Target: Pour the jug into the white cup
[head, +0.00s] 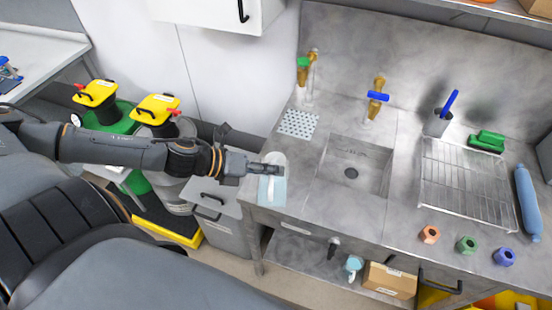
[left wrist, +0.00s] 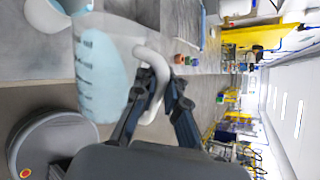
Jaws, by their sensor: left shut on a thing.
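The jug (head: 272,190) is clear, with pale blue liquid in it, at the left front corner of the steel counter. My left gripper (head: 268,168) is shut on the jug's pale handle (left wrist: 153,85), which the left wrist view shows between the fingers. The jug's clear body with liquid and dark marks (left wrist: 98,72) fills the left of that view; I cannot tell its exact tilt. A white rounded thing (left wrist: 44,14), cut off at the top left, looks like the white cup, close beside the jug. My right gripper is not in view.
A sink (head: 352,172) lies right of the jug. Drums with yellow tops (head: 157,108) stand at the left. The counter between jug and sink is clear.

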